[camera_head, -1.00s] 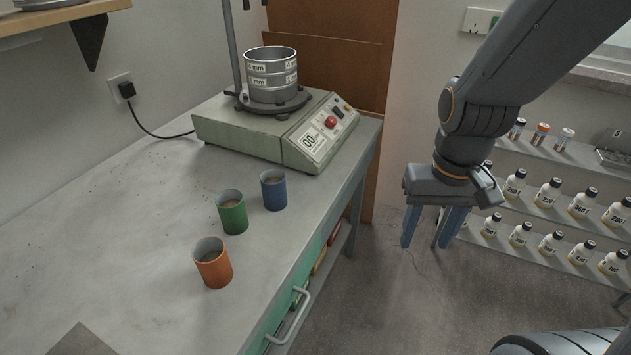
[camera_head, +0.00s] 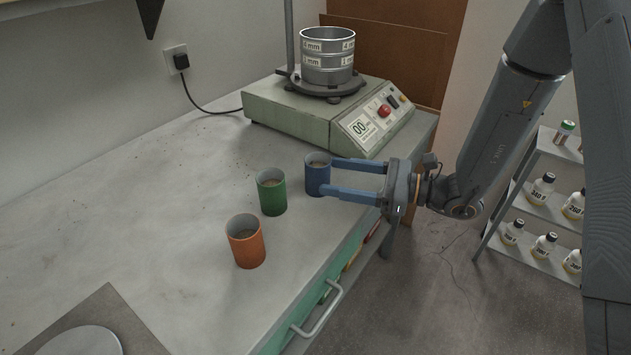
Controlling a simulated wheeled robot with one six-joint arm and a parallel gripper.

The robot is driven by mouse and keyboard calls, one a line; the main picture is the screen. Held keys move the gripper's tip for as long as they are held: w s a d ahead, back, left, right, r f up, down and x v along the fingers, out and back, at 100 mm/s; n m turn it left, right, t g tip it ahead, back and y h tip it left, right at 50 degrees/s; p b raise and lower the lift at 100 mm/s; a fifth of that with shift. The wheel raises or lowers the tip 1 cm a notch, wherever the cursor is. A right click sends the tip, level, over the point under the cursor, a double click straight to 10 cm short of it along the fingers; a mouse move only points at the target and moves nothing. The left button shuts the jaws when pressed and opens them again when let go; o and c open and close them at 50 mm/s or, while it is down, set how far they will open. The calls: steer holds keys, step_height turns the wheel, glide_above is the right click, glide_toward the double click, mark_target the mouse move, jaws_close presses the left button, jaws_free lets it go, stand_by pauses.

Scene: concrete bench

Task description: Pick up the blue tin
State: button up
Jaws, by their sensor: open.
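The blue tin (camera_head: 316,178) stands upright on the concrete bench (camera_head: 180,240), near its right edge and in front of the sieve shaker. It is open-topped with something brownish inside. My gripper (camera_head: 328,178) comes in level from the right, its two blue fingers pointing left. The fingers are apart, and their tips reach the right side of the blue tin in the picture. The near finger crosses in front of part of the tin. I cannot tell whether the fingers touch it or how far around it they are.
A green tin (camera_head: 271,193) stands just left of the blue one, and an orange tin (camera_head: 245,242) stands nearer. The sieve shaker (camera_head: 330,112) is close behind. A flat plate with a round disc (camera_head: 80,341) lies at the front left. The bench's left part is clear.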

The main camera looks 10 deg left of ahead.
steer(key=shift+a+f+m+y, duration=0.15)
steer(key=shift+a+m+y, duration=0.15)
steer(key=shift+a, duration=0.6)
steer(key=a, duration=0.2)
steer(key=a+p, duration=0.1)
steer(key=a, duration=0.4)
steer(key=shift+w+a, duration=0.15)
steer(key=shift+w, duration=0.25)
steer(key=shift+c, duration=0.5)
steer(key=c, duration=1.3)
steer(key=shift+o, duration=0.2)
